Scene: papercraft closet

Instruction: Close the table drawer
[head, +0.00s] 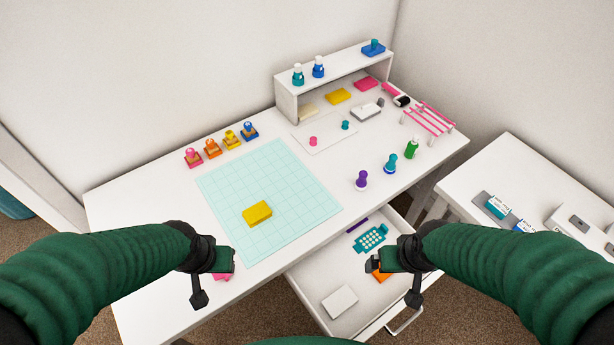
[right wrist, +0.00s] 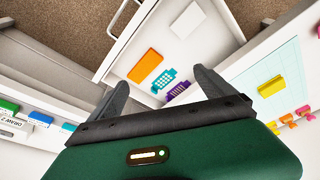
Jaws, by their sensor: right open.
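The white table drawer (head: 318,282) is pulled out from under the white table (head: 140,270). Its metal handle (head: 405,322) is on the front panel, at the lower right. The drawer (right wrist: 205,58) and handle (right wrist: 122,14) also show in the right wrist view. My right gripper (head: 393,280) is above the drawer, open and empty, its fingers (right wrist: 160,88) spread apart in the wrist view. My left gripper (head: 212,282) is over the table's near edge, left of the drawer; its jaw opening is unclear.
The drawer holds a white block (head: 340,301), a teal piece (head: 371,239), an orange item (head: 381,274) and a purple item (head: 357,225). A yellow block (head: 257,213) lies on the cutting mat (head: 290,185). A white side table (head: 480,165) stands at right. Carpet is clear before the handle.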

